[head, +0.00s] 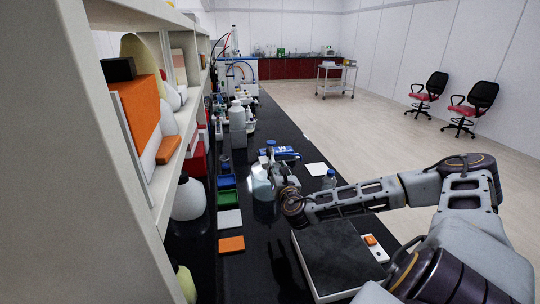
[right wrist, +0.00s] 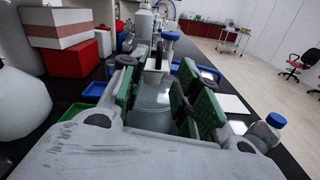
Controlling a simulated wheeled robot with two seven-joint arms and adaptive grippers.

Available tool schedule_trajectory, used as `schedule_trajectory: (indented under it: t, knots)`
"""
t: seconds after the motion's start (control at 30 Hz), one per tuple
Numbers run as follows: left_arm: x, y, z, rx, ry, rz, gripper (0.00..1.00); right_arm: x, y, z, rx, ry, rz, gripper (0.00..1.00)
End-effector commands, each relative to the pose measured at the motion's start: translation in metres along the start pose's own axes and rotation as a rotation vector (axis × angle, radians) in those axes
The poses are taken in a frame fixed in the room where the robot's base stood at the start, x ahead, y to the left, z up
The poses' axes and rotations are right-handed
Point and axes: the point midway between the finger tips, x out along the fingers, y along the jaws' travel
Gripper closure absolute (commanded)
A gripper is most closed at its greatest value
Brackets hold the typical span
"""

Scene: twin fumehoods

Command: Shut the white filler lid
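I cannot make out a white filler lid for certain in either view. My right gripper (head: 279,180) reaches in from the right, over the black bench, at a clear bottle (head: 262,187). In the right wrist view the green-padded fingers of the right gripper (right wrist: 162,92) stand apart, with the clear bottle (right wrist: 150,108) between or just beyond them. Whether the pads touch the glass cannot be told. A blue cap (right wrist: 170,36) shows above and behind the fingers. My left gripper is not in view.
A dark-topped box with white sides (head: 338,258) stands at the near right of the bench. Another blue-capped bottle (head: 329,179) stands right of the gripper. Green and blue trays (head: 228,198) and an orange block (head: 231,244) lie left. A loaded shelf (head: 120,190) borders the left.

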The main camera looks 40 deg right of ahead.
Motion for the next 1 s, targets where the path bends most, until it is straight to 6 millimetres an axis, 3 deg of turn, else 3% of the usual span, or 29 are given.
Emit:
schedule_trajectory:
  t: [1.0]
  knots:
    - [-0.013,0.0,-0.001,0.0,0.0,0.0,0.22,0.098,0.0,0.001,0.002,-0.001,-0.002,0.68]
